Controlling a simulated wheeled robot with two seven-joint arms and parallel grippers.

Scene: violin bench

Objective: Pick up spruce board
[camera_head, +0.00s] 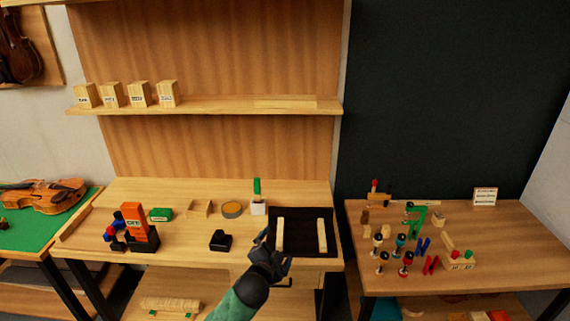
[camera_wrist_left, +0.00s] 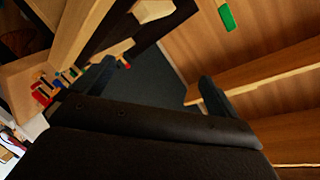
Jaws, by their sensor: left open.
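A flat pale wooden board (camera_head: 285,103) lies on the wall shelf at its right end and may be the spruce board; I cannot read any label on it. Two pale wooden strips, a left one (camera_head: 280,235) and a right one (camera_head: 321,235), lie apart on a dark mat (camera_head: 300,228) on the workbench. My left gripper (camera_head: 277,262) is open and empty at the mat's front left edge, below the shelf. In the left wrist view its fingers (camera_wrist_left: 155,84) are spread with nothing between them. My right gripper is not in view.
Several wooden blocks (camera_head: 126,95) stand on the shelf's left. The bench holds an orange tool (camera_head: 134,220), a black block (camera_head: 220,240), a round tin (camera_head: 232,209) and a white holder (camera_head: 258,208). A side table (camera_head: 490,225) with small tools is at right. The shelf's middle is clear.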

